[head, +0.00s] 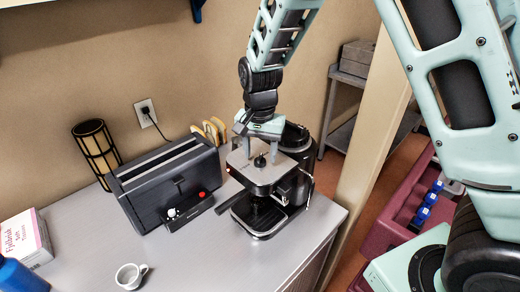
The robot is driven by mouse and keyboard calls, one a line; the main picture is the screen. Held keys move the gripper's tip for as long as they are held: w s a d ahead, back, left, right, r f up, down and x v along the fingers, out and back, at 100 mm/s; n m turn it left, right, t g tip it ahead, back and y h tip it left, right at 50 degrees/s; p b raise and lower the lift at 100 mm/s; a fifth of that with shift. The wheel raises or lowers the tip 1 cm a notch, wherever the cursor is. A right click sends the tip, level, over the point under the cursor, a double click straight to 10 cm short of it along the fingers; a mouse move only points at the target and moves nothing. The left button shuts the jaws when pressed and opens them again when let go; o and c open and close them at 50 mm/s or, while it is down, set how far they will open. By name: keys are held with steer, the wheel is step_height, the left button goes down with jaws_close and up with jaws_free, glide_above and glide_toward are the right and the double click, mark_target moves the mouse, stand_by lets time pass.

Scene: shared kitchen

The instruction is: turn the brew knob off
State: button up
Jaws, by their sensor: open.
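The coffee machine (266,172) stands near the right end of the counter in the head view, with a silver top and a black drip tray. A small black knob (260,161) stands up on its top; I see no label that says whether it is the brew knob. My gripper (261,157) points down over the machine's top, with its two fingers apart, one to each side of the black knob. I cannot tell whether either finger touches it. The knob's setting is too small to read.
A dark toaster (165,180) stands left of the machine, with a small black panel (187,211) bearing a white and a red control in front. A white cup (130,276) stands at the front. A dark canister (296,139) is close behind the machine. Counter between is clear.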

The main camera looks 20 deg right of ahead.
steer(key=shift+f, duration=0.65)
steer(key=c, duration=1)
steer(key=shift+n, duration=0.3)
steer(key=n+b, duration=0.2)
steer(key=n, duration=0.3)
steer(key=n+b, duration=0.2)
steer(key=n, duration=0.4)
steer(key=shift+r, duration=0.1)
